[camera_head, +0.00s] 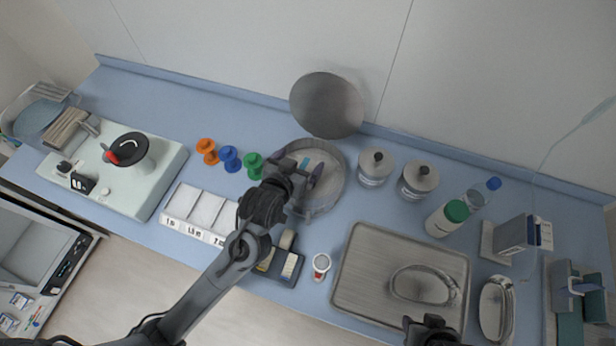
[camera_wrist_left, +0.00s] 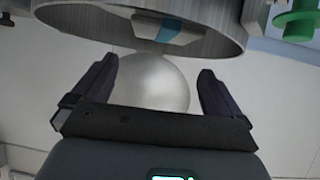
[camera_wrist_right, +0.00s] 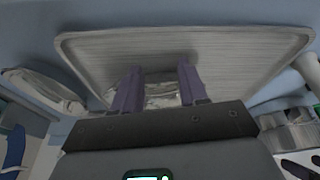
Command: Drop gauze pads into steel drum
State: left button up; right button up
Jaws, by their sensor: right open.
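The round steel drum (camera_head: 326,197) stands open near the middle of the counter, with its round lid (camera_head: 327,104) raised behind it. A white pad with a blue band (camera_wrist_left: 158,28) lies inside the drum in the left wrist view; a bit of blue also shows in the head view. My left gripper (camera_head: 304,172) is over the drum's opening. In the left wrist view its fingers (camera_wrist_left: 158,90) are wide apart with nothing between them. My right gripper (camera_wrist_right: 158,85) is open and empty, near the front edge of the steel tray (camera_head: 362,275).
A steel kidney dish (camera_head: 425,284) lies on the tray. Two lidded jars (camera_head: 374,170) stand right of the drum. Orange, blue and green spools (camera_head: 228,158) and a white compartment box (camera_head: 198,210) are left of it.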

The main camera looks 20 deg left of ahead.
pick_arm(q)
jog(key=shift+s+r, duration=0.4)
jog(key=shift+s, duration=0.2)
pick_arm(e)
jog(key=shift+d+r, duration=0.1)
jog(key=shift+r, duration=0.1)
notch_tip(320, 180, up, 2)
jog(key=p, duration=0.2)
jog(key=shift+r+p, duration=0.15)
jog(key=shift+p, duration=0.2)
pick_arm(q)
jog(key=v, duration=0.9)
jog(key=shift+s, duration=0.2)
pick_arm(e)
jog(key=shift+r, duration=0.2)
